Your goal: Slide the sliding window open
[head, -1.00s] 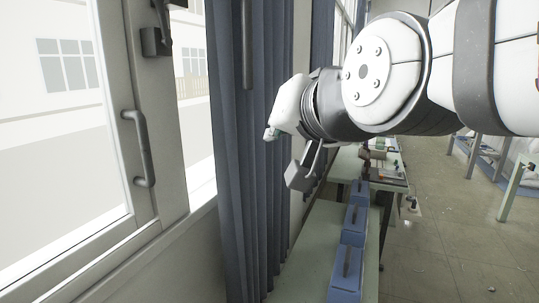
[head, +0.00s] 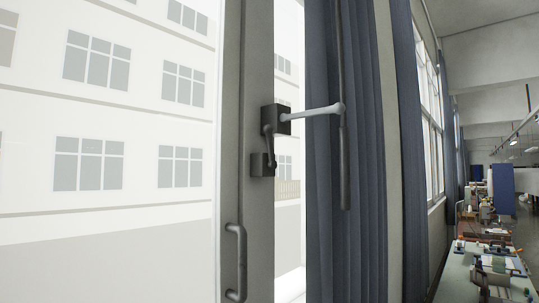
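The sliding window (head: 246,180) stands at the left of the head view, with a grey upright frame and bright glass. A grey pull handle (head: 237,262) is on its frame near the bottom of the picture. Higher up is a dark latch (head: 262,150) with two blocks and a short lever. A pale bar (head: 312,112) runs from the upper block to the right, in front of the curtain. A bright strip of glass or opening shows right of the frame; I cannot tell which. My gripper is out of view.
A blue-grey curtain (head: 345,230) hangs right of the window, with a thin dark rod (head: 342,60) before it. More windows (head: 431,120) line the wall beyond. Cluttered tables (head: 490,265) stand at the lower right.

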